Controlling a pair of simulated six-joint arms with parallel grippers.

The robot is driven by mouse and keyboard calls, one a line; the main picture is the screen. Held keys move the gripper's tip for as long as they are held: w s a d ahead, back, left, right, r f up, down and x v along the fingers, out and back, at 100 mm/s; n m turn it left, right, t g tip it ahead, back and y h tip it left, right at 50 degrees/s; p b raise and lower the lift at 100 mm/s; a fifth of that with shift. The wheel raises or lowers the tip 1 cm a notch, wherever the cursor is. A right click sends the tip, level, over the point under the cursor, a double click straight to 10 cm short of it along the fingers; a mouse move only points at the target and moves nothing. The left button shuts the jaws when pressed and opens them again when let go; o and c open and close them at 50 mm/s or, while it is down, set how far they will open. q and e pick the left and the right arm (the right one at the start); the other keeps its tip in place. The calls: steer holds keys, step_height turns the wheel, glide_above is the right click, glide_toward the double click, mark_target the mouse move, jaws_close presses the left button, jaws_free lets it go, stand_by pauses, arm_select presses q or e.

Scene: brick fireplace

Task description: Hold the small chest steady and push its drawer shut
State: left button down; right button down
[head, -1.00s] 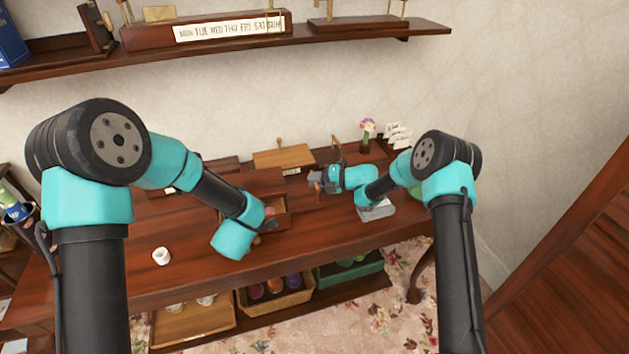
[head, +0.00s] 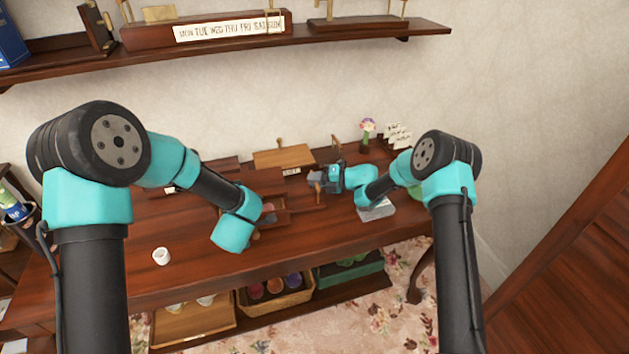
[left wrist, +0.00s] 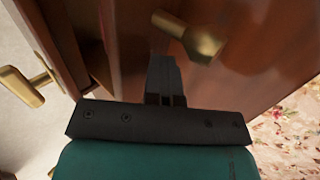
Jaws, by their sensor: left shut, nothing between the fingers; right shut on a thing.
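The small brown wooden chest (head: 262,182) stands on the table near the middle of the head view, partly hidden by my left wrist. Its drawer (head: 281,217) sticks out toward the front, and small items show inside. In the left wrist view my left gripper (left wrist: 164,62) is shut and empty, close to a brown wooden front (left wrist: 255,45) with a brass knob (left wrist: 192,35). I cannot tell whether the fingers touch the wood. My right gripper (head: 315,181) is to the right of the chest, shut on a small brown piece; what it belongs to is unclear.
A grey block (head: 376,211) lies beneath my right forearm. A white cup (head: 161,256) stands at the table's front left. A wooden box (head: 284,158), a flower (head: 368,125) and a white ship model (head: 397,135) are at the back. Baskets (head: 277,308) sit on the lower shelf.

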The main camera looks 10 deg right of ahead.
arm_select(q)
steer(key=shift+w+a, duration=0.1)
steer(key=shift+w, duration=2.2)
steer(key=shift+s+r, duration=0.15)
steer(key=shift+v, duration=2.3)
steer(key=shift+r, duration=0.15)
steer(key=v, duration=0.8)
